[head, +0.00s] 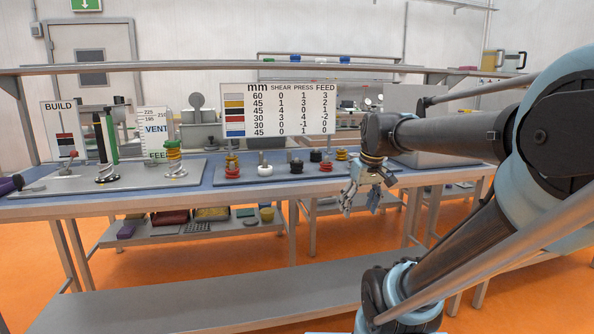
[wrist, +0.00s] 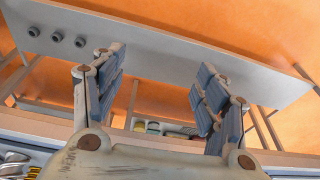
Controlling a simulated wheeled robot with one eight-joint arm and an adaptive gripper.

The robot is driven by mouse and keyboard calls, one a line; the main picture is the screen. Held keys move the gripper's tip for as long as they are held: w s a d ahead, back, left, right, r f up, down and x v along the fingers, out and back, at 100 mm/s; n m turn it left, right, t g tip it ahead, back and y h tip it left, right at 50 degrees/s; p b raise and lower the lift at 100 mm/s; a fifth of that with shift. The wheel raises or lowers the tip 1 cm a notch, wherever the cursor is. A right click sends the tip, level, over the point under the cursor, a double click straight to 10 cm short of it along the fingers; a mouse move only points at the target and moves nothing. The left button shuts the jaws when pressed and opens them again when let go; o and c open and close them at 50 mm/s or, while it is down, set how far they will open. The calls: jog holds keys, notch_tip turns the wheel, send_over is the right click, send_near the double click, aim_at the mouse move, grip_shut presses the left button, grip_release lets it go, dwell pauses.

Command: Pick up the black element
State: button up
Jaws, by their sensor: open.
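Two small black elements stand on the grey tray at the middle of the table in the head view. One black element (head: 297,167) is nearer the front and the other black element (head: 316,156) is a little behind and to the right. My gripper (head: 360,203) hangs to the right of them, fingers pointing down, in front of the table's front edge. In the wrist view my gripper (wrist: 162,70) has its fingers wide apart with nothing between them. The black elements cannot be made out in the wrist view.
White (head: 265,169), red (head: 326,167) and yellow (head: 342,154) elements stand close around the black ones. A board with numbers (head: 292,110) rises behind them. A left tray (head: 130,181) holds two upright stacks on springs. A lower shelf (head: 190,232) and grey bench (head: 220,300) lie below.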

jog(key=w+a+r+n+y, duration=0.1)
jog(key=w+a+r+n, duration=0.45)
jog(key=w+r, duration=0.8)
notch_tip(320, 180, up, 6)
jog(key=n+y, duration=0.2)
send_over(297, 163)
jog(key=d, duration=0.5)
jog(key=x, duration=1)
jog(key=s+x, duration=0.1)
jog(key=x, duration=0.5)
jog(key=shift+d+f, duration=0.2)
jog(key=shift+f, duration=0.05)
jog(key=c, duration=1.4)
